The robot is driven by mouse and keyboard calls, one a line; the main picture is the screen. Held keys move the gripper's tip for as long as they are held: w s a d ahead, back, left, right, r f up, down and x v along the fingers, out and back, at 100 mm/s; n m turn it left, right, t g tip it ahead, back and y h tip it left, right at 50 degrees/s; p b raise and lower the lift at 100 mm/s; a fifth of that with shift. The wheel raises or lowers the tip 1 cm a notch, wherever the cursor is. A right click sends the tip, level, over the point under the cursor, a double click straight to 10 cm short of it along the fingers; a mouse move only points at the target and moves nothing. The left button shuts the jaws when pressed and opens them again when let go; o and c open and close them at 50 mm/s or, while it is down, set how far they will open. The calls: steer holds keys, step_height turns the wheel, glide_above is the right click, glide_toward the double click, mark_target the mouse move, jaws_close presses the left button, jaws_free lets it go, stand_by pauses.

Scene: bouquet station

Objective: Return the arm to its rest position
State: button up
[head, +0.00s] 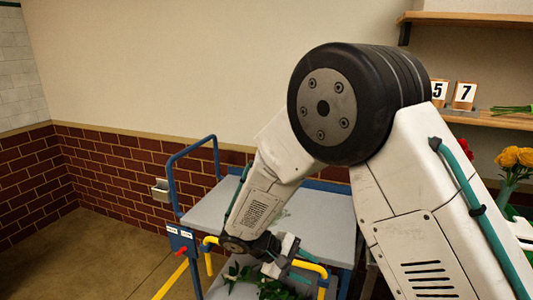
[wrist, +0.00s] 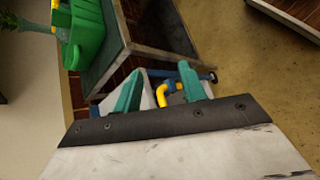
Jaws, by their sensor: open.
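My arm fills the middle and right of the head view, bent at a large black joint, with its forearm reaching down to the left. My gripper (head: 298,266) is low in the head view, in front of the grey cart top. In the wrist view its two teal fingers (wrist: 159,78) stand apart with nothing gripped between them. A yellow bent bar (wrist: 164,92) shows beyond the gap. I cannot tell the distance from the fingers to the cart.
A blue-framed cart (head: 318,213) with yellow handles stands under my forearm. Green leaves (head: 262,285) lie below my gripper. A shelf (head: 505,121) with number cards 5 and 7 and yellow flowers (head: 514,157) are at right. A green crate (wrist: 88,35) shows in the wrist view. Floor at left is clear.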

steer(key=s+d+r+m+y, duration=0.3)
steer(key=s+d+r, duration=0.2)
steer(key=s+r, duration=0.2)
steer(key=s+d+r+m+y, duration=0.3)
steer(key=s+d+r, duration=0.3)
steer(key=s+r, duration=0.2)
steer(key=s+d+r+m+t+y, duration=0.1)
steer(key=s+d+r+m+y, duration=0.1)
steer(key=s+d+r+y, duration=0.2)
steer(key=s+d+r, duration=0.1)
steer(key=s+r, duration=0.2)
steer(key=s, duration=0.3)
steer(key=shift+s+d+r+m+y, duration=0.25)
steer(key=shift+d+m+y, duration=0.05)
steer(key=shift+d+m, duration=0.1)
